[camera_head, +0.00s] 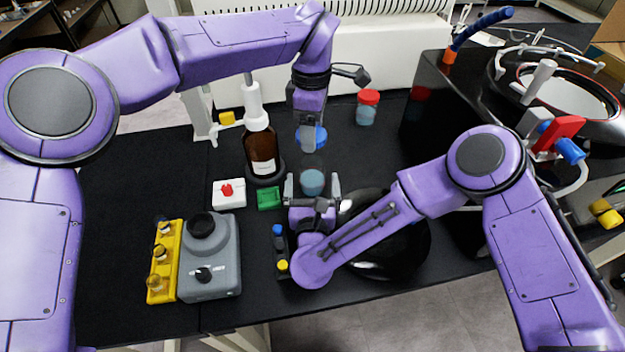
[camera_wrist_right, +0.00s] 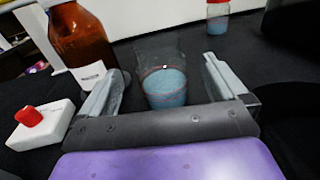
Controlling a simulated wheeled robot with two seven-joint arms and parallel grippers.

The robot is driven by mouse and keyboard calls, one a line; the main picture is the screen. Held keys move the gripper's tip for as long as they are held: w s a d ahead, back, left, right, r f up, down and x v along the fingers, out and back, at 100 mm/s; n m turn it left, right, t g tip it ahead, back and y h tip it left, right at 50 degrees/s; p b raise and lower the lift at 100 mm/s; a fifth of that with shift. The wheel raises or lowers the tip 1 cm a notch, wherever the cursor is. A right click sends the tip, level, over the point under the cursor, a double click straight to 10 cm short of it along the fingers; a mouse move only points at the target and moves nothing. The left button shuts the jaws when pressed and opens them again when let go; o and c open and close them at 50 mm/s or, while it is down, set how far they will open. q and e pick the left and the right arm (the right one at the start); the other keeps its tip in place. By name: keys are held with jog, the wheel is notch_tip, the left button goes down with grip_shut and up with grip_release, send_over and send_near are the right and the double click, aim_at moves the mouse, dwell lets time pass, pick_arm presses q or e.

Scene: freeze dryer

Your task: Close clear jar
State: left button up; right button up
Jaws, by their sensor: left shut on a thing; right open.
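The clear jar (camera_head: 312,182) stands on the black table and holds light blue contents. In the right wrist view the clear jar (camera_wrist_right: 165,88) is upright with its top uncovered. My right gripper (camera_head: 312,186) is open, with one finger on each side of the jar; I cannot tell whether either finger touches it. A blue lid (camera_head: 320,137) is in my left gripper (camera_head: 309,135), which is shut on it. The left gripper points down from above, behind the jar in the head view. Its fingers partly hide the lid.
A brown bottle (camera_head: 261,155) stands left of the lid. A red-lidded jar (camera_head: 367,107) is at the back. A white box with a red knob (camera_head: 229,194), a green holder (camera_head: 268,199) and a grey mixer (camera_head: 211,262) are to the left. A black round object (camera_head: 405,255) lies right.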

pick_arm(q)
jog(key=shift+w+f, duration=0.15)
jog(key=shift+w, duration=0.1)
pick_arm(e)
jog(key=w, duration=0.3)
jog(key=shift+d+f, duration=0.1)
jog(key=shift+f, duration=0.05)
jog(key=shift+w, duration=0.25)
pick_arm(q)
jog(key=shift+s, duration=0.2)
jog(key=shift+w, duration=0.1)
pick_arm(e)
jog(key=c, duration=1.5)
pick_arm(q)
send_over(313, 163)
jog(key=shift+w+f, duration=0.1)
jog(key=shift+f, duration=2.35)
pick_arm(e)
jog(key=shift+w, duration=0.1)
pick_arm(q)
jog(key=shift+f, duration=0.1)
jog(key=shift+f, duration=0.75)
jog(key=shift+f, duration=0.55)
